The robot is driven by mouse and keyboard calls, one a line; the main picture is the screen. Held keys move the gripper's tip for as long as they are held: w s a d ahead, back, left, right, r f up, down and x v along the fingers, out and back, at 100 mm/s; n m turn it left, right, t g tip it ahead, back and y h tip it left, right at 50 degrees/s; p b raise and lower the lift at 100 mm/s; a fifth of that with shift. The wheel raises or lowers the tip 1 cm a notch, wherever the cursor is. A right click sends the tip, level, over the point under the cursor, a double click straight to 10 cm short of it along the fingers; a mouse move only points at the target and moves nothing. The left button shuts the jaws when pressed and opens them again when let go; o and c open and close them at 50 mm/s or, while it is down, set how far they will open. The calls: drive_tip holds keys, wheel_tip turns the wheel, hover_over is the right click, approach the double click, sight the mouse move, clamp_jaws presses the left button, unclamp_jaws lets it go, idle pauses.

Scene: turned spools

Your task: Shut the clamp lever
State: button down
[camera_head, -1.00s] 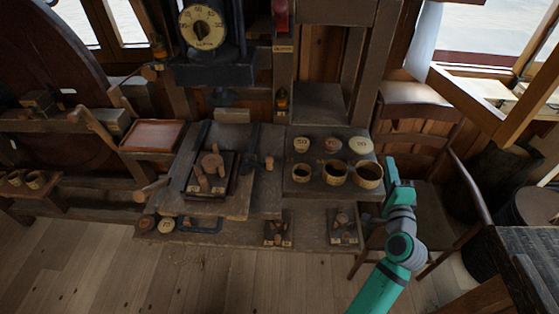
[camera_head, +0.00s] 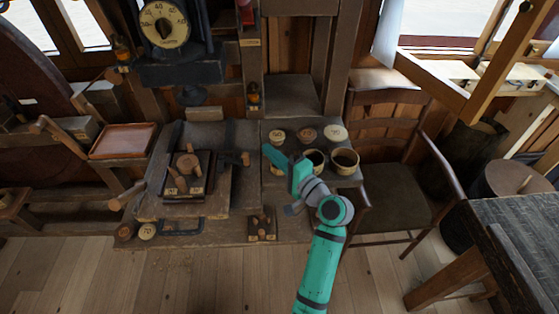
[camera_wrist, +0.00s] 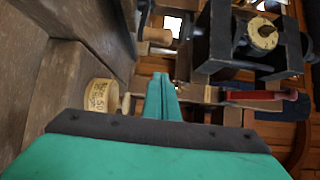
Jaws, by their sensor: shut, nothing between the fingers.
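A red lever handle (camera_head: 246,14) stands on an upright wooden post at the top of the head view, above a small label (camera_head: 250,43) too small to read. I take it for the clamp lever; its top is cut off. A red bar, probably the same handle, lies right of my fingers in the wrist view (camera_wrist: 254,95). My gripper (camera_head: 271,153) is shut and empty, well below the red handle, near the shelf with the round cups. In the wrist view its green fingers (camera_wrist: 163,96) are together and touch no visible lever.
A dial (camera_head: 164,24) on a dark press head stands left of the post. Below it is a dark plate with wooden pegs (camera_head: 188,172). Cups (camera_head: 344,160) and labelled discs sit beside my gripper. A chair (camera_head: 395,195) and a dark table (camera_head: 520,235) stand to the right.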

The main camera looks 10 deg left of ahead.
drive_tip(key=x, duration=0.2)
drive_tip(key=shift+w+a, duration=0.3)
drive_tip(key=shift+s+a, duration=0.45)
drive_tip(key=shift+s, duration=0.4)
drive_tip(key=shift+s+a, duration=0.3)
drive_tip(key=shift+s, duration=0.65)
